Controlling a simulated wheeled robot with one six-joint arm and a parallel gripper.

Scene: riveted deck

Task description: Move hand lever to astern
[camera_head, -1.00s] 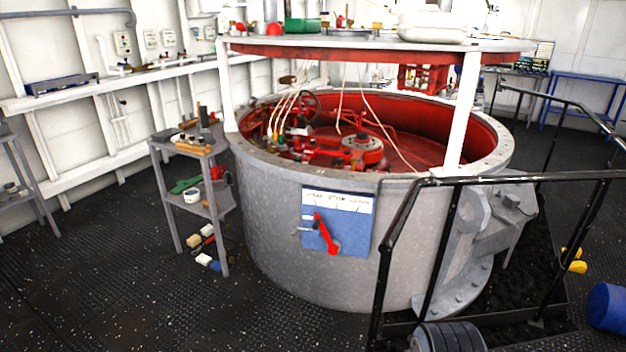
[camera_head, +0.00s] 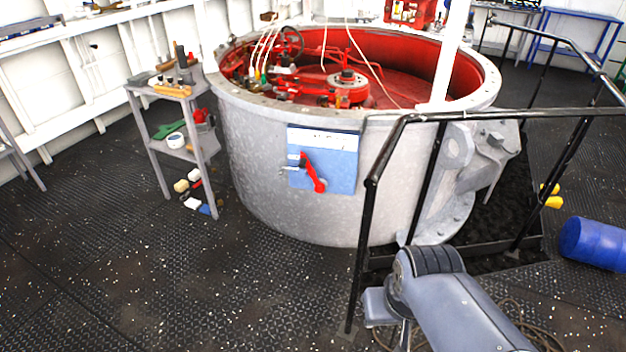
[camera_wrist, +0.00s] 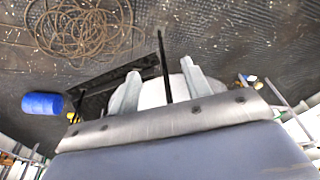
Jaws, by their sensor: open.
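The red hand lever (camera_head: 313,174) is on a blue plate (camera_head: 340,172) on the side of a large grey drum. Its thick end is at lower right, and it slants up and left towards the left part of the white label strip (camera_head: 322,141). The lettering is too small to read here. A small silver piece (camera_head: 288,168) sticks out left of the lever. My gripper (camera_wrist: 160,68) shows in the wrist view with two grey fingers apart and nothing between them. In the head view my arm is at lower right, well away from the lever. The wrist view does not show the lever.
Black handrails (camera_head: 372,190) stand between my arm and the drum (camera_head: 270,205). A grey shelf stand (camera_head: 150,150) with tools is left of the drum. A blue barrel (camera_head: 594,243) lies at right. Coiled rope (camera_wrist: 85,30) lies on the floor. The floor at front left is clear.

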